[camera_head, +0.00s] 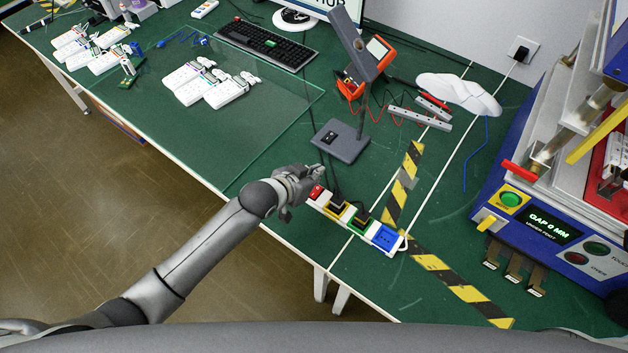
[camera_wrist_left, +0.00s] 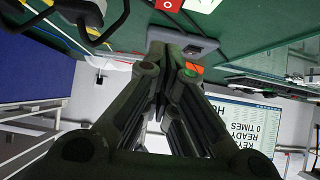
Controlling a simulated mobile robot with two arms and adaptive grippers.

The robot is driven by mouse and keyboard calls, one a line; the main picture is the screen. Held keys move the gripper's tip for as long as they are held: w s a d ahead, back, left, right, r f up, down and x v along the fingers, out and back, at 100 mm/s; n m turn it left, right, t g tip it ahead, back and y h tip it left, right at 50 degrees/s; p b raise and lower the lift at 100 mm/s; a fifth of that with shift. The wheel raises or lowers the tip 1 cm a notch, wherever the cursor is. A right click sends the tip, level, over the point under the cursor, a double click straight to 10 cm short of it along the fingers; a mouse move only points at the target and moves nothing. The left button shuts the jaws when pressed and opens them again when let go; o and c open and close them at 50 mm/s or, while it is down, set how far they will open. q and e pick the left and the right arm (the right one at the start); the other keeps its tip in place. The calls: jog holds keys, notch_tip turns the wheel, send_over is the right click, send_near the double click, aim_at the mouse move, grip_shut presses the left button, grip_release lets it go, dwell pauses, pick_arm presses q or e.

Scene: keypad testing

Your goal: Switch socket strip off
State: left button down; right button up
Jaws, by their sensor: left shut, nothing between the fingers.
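The white socket strip (camera_head: 404,243) lies at the table's front edge in the head view. Its red switch (camera_head: 317,192) is at the left end, followed by yellow, green and blue sockets. Black plugs sit in the yellow and green sockets; the blue socket (camera_head: 385,237) is empty. My left gripper (camera_head: 320,172) is shut and empty beside the switch end; I cannot tell whether it touches. In the left wrist view the closed fingers (camera_wrist_left: 166,50) point toward the table, and the red switch (camera_wrist_left: 170,4) is cut off at the top edge. My right gripper is not in view.
A grey lamp base (camera_head: 342,141) stands just behind the strip. A blue press machine (camera_head: 530,215) is at the right. A glass sheet (camera_head: 255,125) lies to the left. Striped tape (camera_head: 455,275) and bare green table lie right of the strip.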

aim_at(314, 190)
pick_arm(q)
notch_tip(314, 190, down, 3)
jog(key=shift+f, duration=0.15)
jog(key=shift+w+f, duration=0.1)
jog(key=shift+f, duration=0.05)
jog(key=shift+w+d+f, duration=0.1)
jog(key=shift+f, duration=0.15)
dwell(0.4)
jog(key=shift+s+a+p, duration=0.3)
jog(key=shift+s+p, duration=0.2)
jog(key=shift+p, duration=0.05)
jog(key=shift+s+a+f, duration=0.1)
jog(key=shift+s+a, duration=0.1)
jog(key=shift+s, duration=0.05)
